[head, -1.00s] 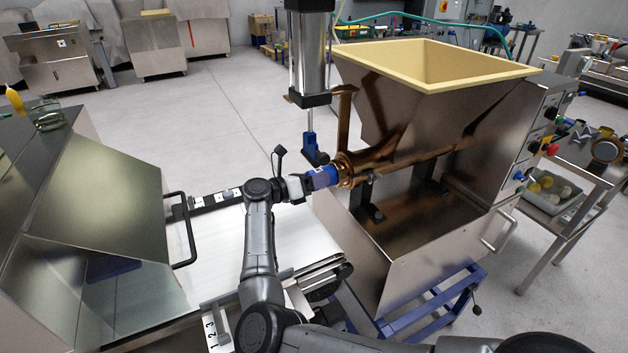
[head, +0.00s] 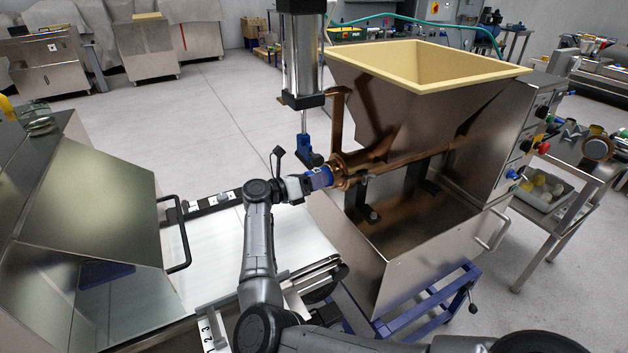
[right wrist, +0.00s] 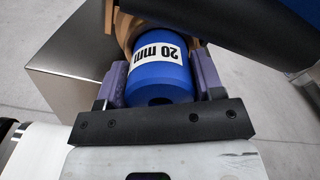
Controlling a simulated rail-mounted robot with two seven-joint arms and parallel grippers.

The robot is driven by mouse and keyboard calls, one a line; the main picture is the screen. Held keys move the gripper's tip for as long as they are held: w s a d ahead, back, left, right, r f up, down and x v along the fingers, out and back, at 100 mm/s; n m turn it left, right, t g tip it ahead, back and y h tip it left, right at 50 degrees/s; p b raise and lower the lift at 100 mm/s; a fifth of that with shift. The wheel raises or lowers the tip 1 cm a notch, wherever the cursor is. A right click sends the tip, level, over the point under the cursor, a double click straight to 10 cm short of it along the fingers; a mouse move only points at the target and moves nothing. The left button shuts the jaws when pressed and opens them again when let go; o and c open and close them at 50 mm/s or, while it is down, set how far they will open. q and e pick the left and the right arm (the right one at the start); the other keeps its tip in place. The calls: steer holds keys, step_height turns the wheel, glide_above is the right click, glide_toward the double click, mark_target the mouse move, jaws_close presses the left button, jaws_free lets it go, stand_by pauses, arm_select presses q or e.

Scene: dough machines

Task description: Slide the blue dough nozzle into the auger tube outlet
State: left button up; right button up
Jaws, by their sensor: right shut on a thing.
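The blue dough nozzle (right wrist: 158,75) carries a white "20 mm" label in the right wrist view. My right gripper (right wrist: 160,85) is shut on it, one finger on each side. In the head view the nozzle (head: 326,174) is at the mouth of the copper-coloured auger tube outlet (head: 345,168), roughly in line with it. Its far end meets or enters the outlet; how deep it sits is hidden. The right gripper (head: 315,180) also shows in the head view, left of the outlet. My left gripper is not in view.
A vertical cylinder (head: 303,55) with a blue foot (head: 308,150) hangs just above the nozzle. The steel hopper (head: 400,115) with a cream rim stands right of it. A white conveyor belt (head: 215,240) runs below my arm. A side table with a tray (head: 540,195) stands at right.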

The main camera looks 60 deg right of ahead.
steer(key=shift+d, duration=0.1)
steer(key=o, duration=1.1)
steer(key=shift+s+d, duration=0.1)
steer(key=shift+c, duration=0.2)
steer(key=shift+o, duration=0.2)
steer(key=shift+o, duration=0.8)
steer(key=shift+w+a, duration=0.3)
steer(key=shift+a, duration=0.15)
steer(key=shift+a+b, duration=0.1)
steer(key=shift+b, duration=0.2)
